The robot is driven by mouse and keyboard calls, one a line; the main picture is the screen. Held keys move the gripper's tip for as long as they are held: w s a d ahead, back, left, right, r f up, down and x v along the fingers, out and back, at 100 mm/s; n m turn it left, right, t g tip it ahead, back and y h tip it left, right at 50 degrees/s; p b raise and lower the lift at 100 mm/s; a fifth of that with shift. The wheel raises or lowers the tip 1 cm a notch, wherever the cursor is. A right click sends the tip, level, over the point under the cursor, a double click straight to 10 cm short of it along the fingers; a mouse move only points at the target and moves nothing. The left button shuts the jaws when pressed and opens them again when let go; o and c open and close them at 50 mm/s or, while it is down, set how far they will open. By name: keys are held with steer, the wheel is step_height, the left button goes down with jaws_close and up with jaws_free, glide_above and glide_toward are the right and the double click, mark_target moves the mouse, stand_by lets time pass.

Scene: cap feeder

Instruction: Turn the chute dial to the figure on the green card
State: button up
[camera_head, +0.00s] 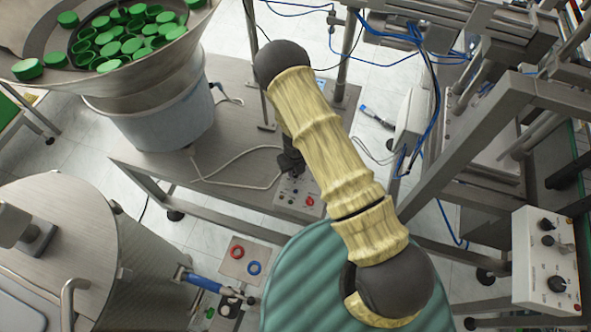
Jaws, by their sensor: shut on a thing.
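My gripper (290,162) shows as a small dark shape below my raised arm. It is low at the back edge of a small grey control panel (284,204) on the steel bench. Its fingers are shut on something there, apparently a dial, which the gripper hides. The panel also carries small knobs and a red button (309,201). The dial's figures cannot be read. I cannot make out a green card with a figure in this view.
A bowl feeder (165,60) full of green caps (128,45) stands at upper left. A steel drum (75,250) is at lower left. A white box with black knobs (545,262) is at right. Steel frames and blue cables crowd the upper right.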

steer(key=shift+w+r, duration=0.1)
steer(key=shift+w, duration=0.05)
steer(key=o, duration=1)
step_height(320, 180, up, 17)
steer(key=shift+r, duration=0.15)
